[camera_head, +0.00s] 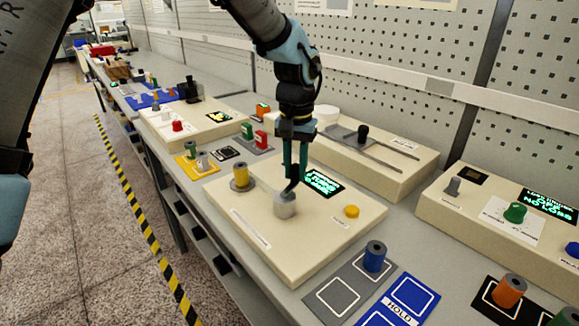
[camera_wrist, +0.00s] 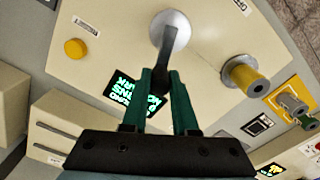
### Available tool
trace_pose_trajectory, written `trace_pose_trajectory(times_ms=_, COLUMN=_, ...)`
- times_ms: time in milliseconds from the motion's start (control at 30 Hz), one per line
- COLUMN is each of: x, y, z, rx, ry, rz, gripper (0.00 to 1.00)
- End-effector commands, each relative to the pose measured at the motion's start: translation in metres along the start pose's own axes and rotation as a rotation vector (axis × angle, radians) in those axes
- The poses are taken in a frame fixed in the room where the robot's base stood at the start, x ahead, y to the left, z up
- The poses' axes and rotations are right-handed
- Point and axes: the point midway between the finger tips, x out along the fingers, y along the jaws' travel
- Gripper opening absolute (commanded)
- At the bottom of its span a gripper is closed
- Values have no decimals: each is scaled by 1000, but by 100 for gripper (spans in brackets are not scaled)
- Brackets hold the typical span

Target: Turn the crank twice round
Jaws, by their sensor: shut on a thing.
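The cream winding box (camera_head: 330,235) stands on the bench with a pale grey round hub (camera_head: 285,206) on its top. A dark crank arm (camera_wrist: 166,45) reaches from this hub (camera_wrist: 172,26) toward my fingers in the wrist view. My gripper (camera_head: 292,181) points down above the hub, its two green fingers shut on the crank's handle end; it also shows in the wrist view (camera_wrist: 163,78). A yellow spool (camera_head: 240,177) stands at the box's left. A display (camera_head: 323,181) with green text lies behind the gripper, its words unclear.
A yellow button (camera_head: 352,211) is on the box's right. A blue spool (camera_head: 375,256) stands on a grey mat in front. A box with a slider (camera_head: 362,137) sits behind, close to my gripper. Another box (camera_head: 505,220) stands at right. The pegboard wall (camera_head: 400,60) bounds the bench.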

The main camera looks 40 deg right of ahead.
Motion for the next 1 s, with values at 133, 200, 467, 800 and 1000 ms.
trace_pose_trajectory(times_ms=133, x=-1, y=7, z=2, rx=139, ry=1, rz=1, gripper=0)
trace_pose_trajectory(times_ms=200, x=-1, y=10, z=2, rx=205, ry=2, rz=0, gripper=0)
trace_pose_trajectory(times_ms=467, x=-1, y=20, z=9, rx=451, ry=1, rz=0, gripper=0)
trace_pose_trajectory(times_ms=800, x=-1, y=30, z=18, rx=725, ry=3, rz=0, gripper=0)
trace_pose_trajectory(times_ms=1000, x=-1, y=33, z=22, rx=830, ry=4, rz=-1, gripper=0)
